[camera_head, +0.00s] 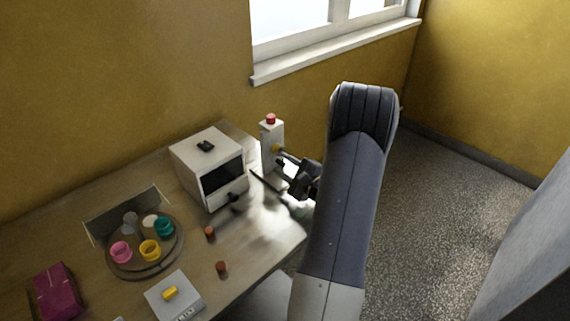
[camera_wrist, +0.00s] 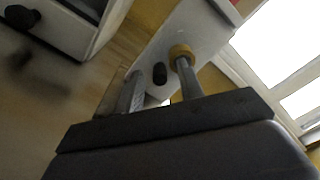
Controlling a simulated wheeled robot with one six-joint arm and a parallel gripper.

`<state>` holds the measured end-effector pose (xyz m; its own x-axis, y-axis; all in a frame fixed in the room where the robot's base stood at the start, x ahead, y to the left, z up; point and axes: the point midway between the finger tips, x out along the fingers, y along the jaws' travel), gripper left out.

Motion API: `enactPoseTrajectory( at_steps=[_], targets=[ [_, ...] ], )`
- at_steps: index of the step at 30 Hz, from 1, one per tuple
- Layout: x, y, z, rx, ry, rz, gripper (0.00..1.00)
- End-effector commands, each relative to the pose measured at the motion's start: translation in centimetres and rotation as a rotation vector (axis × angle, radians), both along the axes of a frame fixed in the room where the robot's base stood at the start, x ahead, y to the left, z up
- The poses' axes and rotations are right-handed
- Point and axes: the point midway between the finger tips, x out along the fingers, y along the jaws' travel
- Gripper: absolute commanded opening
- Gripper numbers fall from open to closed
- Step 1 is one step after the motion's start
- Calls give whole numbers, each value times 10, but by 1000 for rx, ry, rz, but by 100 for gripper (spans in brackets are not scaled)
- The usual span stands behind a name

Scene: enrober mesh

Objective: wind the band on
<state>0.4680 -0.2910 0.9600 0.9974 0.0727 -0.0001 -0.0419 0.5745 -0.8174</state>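A pale post (camera_head: 271,143) with a red button (camera_head: 270,119) on top stands at the table's right edge in the head view. In the wrist view the post's face (camera_wrist: 190,32) shows a yellow-brown ring (camera_wrist: 180,51) and a black knob (camera_wrist: 160,73). My gripper (camera_head: 284,164) is beside the post. In the wrist view my gripper's fingers (camera_wrist: 158,84) are apart. The right fingertip overlaps the yellow ring, and the black knob shows between the fingers; contact is unclear. I cannot make out a band.
A white box machine (camera_head: 197,158) with a dark opening stands left of the post. A round tray (camera_head: 142,265) holds several coloured cups. Two small brown pegs (camera_head: 209,232), a grey box with a yellow switch (camera_head: 180,305) and a magenta packet (camera_head: 53,291) lie nearer.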

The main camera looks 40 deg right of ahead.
Motion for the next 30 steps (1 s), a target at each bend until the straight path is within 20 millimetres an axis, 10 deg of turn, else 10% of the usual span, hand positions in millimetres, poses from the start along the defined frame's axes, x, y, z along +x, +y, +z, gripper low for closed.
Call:
enactPoseTrajectory(
  at_steps=[30],
  targets=[
    [1, 0, 0, 11, 1, 0, 0]
  ],
)
